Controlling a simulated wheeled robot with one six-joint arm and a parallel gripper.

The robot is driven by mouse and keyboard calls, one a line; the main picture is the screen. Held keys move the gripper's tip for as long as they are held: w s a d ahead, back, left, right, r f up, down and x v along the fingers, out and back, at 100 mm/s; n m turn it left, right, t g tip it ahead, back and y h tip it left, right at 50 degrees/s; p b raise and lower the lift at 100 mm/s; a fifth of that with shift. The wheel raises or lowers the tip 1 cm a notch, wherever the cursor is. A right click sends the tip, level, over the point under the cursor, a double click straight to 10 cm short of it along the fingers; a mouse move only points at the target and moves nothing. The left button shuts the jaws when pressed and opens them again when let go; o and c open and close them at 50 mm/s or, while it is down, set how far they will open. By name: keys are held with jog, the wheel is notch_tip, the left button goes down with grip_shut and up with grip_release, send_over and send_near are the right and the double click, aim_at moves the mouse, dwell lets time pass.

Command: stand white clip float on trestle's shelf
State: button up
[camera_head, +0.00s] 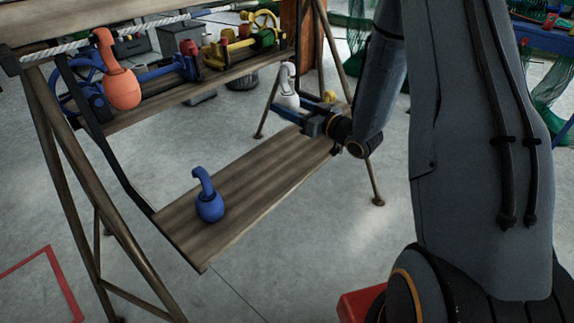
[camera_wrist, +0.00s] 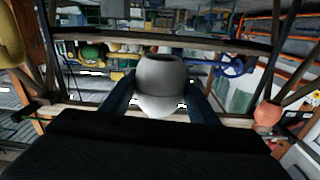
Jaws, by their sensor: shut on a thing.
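The white clip float (camera_head: 288,88), a round body with a hooked neck, is near the far end of the trestle's lower shelf (camera_head: 262,168). My gripper (camera_head: 288,107) is shut on it. In the wrist view the float (camera_wrist: 160,76) sits between my two dark blue fingers (camera_wrist: 160,98). Its neck points up in the head view. A finger hides its base there, so I cannot tell whether it touches the shelf. A blue clip float (camera_head: 209,206) stands upright on the near part of the lower shelf.
An orange float (camera_head: 119,82) hangs by the rope at upper left. An upper shelf (camera_head: 190,88) holds blue, yellow, red and green gear. The lower shelf between the blue float and my gripper is bare. Trestle legs (camera_head: 62,180) slant down at left.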

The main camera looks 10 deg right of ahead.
jog(key=f+n+g+y+b, duration=0.1)
jog(key=f, duration=0.4)
jog(key=s+d+f+g+y+b, duration=0.1)
jog(key=f, duration=0.3)
jog(key=f+n+y+b, duration=0.1)
jog(key=f+b, duration=0.1)
jog(key=f, duration=0.3)
jog(key=shift+s+d+f+n+g, duration=0.25)
jog(key=shift+s+f+n+g, duration=0.05)
jog(key=shift+f+g, duration=0.1)
jog(key=shift+f, duration=0.15)
jog(key=o, duration=1.1)
jog(key=shift+c, duration=0.2)
